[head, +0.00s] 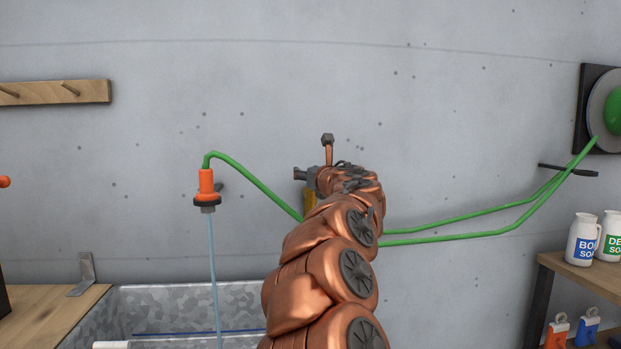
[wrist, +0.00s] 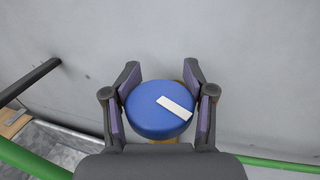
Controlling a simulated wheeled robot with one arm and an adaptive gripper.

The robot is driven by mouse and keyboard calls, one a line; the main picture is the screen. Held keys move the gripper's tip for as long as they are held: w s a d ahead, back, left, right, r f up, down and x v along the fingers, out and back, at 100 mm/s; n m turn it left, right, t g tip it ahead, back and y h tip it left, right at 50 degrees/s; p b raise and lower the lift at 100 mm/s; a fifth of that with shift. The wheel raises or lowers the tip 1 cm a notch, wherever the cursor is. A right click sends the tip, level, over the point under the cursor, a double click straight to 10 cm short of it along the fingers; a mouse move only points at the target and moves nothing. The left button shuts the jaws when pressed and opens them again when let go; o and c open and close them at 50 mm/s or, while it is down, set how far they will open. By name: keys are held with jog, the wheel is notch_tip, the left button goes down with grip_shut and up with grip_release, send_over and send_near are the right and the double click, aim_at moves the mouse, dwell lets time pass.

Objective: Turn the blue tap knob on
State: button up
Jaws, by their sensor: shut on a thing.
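The blue tap knob (wrist: 150,117) is a round disc with a white bar mark that runs slantwise, from upper left to lower right. In the wrist view my gripper (wrist: 160,105) has its two fingers on either side of the knob, shut on it. In the head view my gripper (head: 318,178) is at the wall at the end of my copper arm, which hides the knob. A bit of yellowish fitting (head: 309,200) shows beside the arm.
A green hose (head: 470,214) runs from a wall reel (head: 606,105) behind my arm to an orange nozzle (head: 206,186), from which a thin stream of water falls into a metal trough (head: 150,305). White bottles (head: 583,240) stand on a right shelf. A peg rail (head: 55,92) is at left.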

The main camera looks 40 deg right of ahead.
jog(key=n+y, duration=0.1)
jog(key=y, duration=0.1)
jog(key=n+t+y, duration=0.1)
jog(key=n+y, duration=0.1)
jog(key=y, duration=0.1)
jog(key=a+n+y+p, duration=0.1)
jog(key=y, duration=0.1)
jog(key=shift+r+n, duration=0.1)
jog(key=shift+n, duration=0.3)
jog(key=shift+a+r+n+y+p, duration=0.15)
jog(key=shift+n+y+p, duration=0.45)
jog(key=shift+y, duration=0.6)
jog(key=shift+a+f+n+y+p, duration=0.1)
jog(key=shift+n+y+p, duration=0.2)
jog(key=shift+n+y, duration=0.7)
jog(key=shift+n+g+y+p, duration=0.35)
jog(key=shift+y+p, duration=0.25)
jog(key=shift+y, duration=0.3)
jog(key=shift+a+n+g+y+p, duration=0.15)
jog(key=shift+n+g+y+p, duration=0.1)
jog(key=shift+y+p, duration=0.3)
jog(key=shift+s+n+g+y+p, duration=0.15)
jog(key=shift+n+g+y+p, duration=0.4)
jog(key=shift+p, duration=0.85)
jog(key=shift+a+r+n+g+y+p, duration=0.2)
jog(key=shift+n+g+y+p, duration=0.55)
jog(key=shift+p, duration=1.5)
